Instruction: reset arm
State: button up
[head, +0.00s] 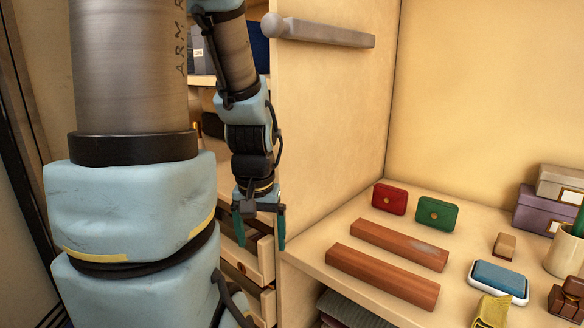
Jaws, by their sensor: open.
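My gripper (259,228) hangs pointing down, left of the shelf's front corner, with its dark teal fingers apart and nothing between them. My arm fills the left of the head view, with its wrist in front of the drawers and the shelf's side panel. The gripper appears apart from everything on the shelf.
On the shelf (378,230) are two wooden blocks (385,275), a red case (389,199), a green case (437,213) and a blue-topped white dish (499,282). Boxes (543,211) stand at right. A peg rail (320,32) juts out above. Drawers (245,258) are partly open behind my gripper.

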notch_tip(320, 180, up, 14)
jog(key=p, duration=1.4)
jog(key=shift+s+a, duration=0.25)
jog(key=shift+a, duration=0.2)
